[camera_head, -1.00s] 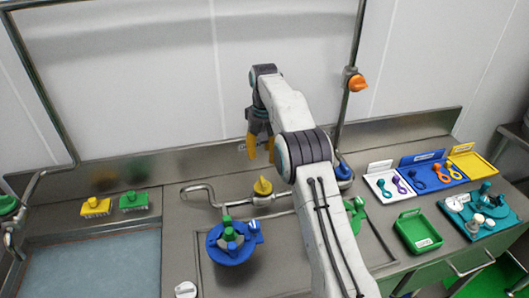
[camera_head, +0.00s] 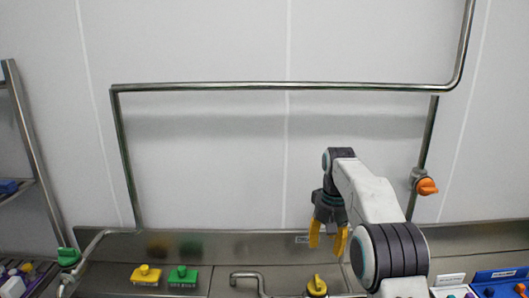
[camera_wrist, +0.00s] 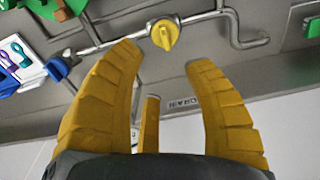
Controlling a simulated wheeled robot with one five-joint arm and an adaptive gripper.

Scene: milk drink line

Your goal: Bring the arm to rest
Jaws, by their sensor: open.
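My gripper (camera_head: 328,236) has yellow fingers and hangs from my white arm, right of the middle in the head view. In the wrist view the fingers (camera_wrist: 163,60) are spread apart with nothing between them. They are in the air in front of the back wall, above the steel counter. A yellow valve knob (camera_head: 317,286) on a pipe lies below the gripper. It also shows beyond the fingertips in the wrist view (camera_wrist: 165,34), apart from them.
A steel pipe frame (camera_head: 270,87) runs along the wall, with an orange knob (camera_head: 427,187) at right. A blue tray (camera_head: 500,283) stands at right. The air left of my arm is clear.

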